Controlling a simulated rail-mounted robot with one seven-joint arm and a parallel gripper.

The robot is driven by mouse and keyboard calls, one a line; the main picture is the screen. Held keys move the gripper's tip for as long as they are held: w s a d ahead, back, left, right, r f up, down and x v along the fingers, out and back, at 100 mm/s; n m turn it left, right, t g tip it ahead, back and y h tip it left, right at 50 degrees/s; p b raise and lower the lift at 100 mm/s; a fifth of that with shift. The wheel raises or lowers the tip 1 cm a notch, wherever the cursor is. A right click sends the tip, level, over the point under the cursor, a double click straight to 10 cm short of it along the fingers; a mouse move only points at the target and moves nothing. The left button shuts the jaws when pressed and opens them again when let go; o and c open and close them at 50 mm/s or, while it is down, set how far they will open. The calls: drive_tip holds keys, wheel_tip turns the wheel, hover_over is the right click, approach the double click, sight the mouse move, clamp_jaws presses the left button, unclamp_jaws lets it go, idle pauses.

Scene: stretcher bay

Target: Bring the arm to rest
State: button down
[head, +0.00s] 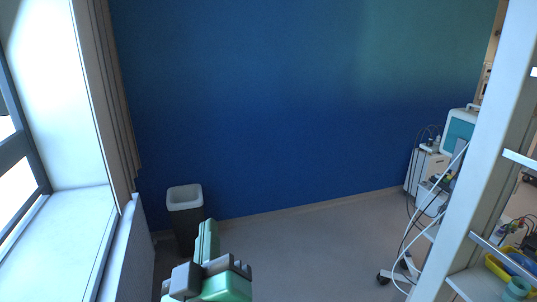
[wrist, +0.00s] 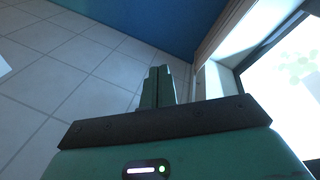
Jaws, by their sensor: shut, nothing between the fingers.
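My gripper (wrist: 160,72) shows in the wrist view with its two green fingers together and nothing between them. It points out over bare tiled floor, toward the foot of the blue wall, and touches nothing that I can see. In the head view, green and grey parts of my arm (head: 208,270) rise from the bottom edge, left of the middle. I cannot make out the fingertips clearly there.
A dark bin with a pale rim (head: 185,196) stands by the blue wall (head: 290,110), beyond my arm. A window sill (head: 62,240) is at left. At right stand a wheeled equipment cart (head: 428,170) with cables and a white shelf post (head: 478,160). The middle floor (head: 310,245) is clear.

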drive_tip(key=s+d+r+m+t+h, duration=0.2)
drive_tip(key=s+d+r+m+t, duration=0.2)
drive_tip(key=s+d+r+m, duration=0.4)
drive_tip(key=s+r, duration=0.6)
drive_tip(key=shift+d+r+t, duration=0.3)
drive_tip(key=shift+d, duration=0.1)
idle(2.1)
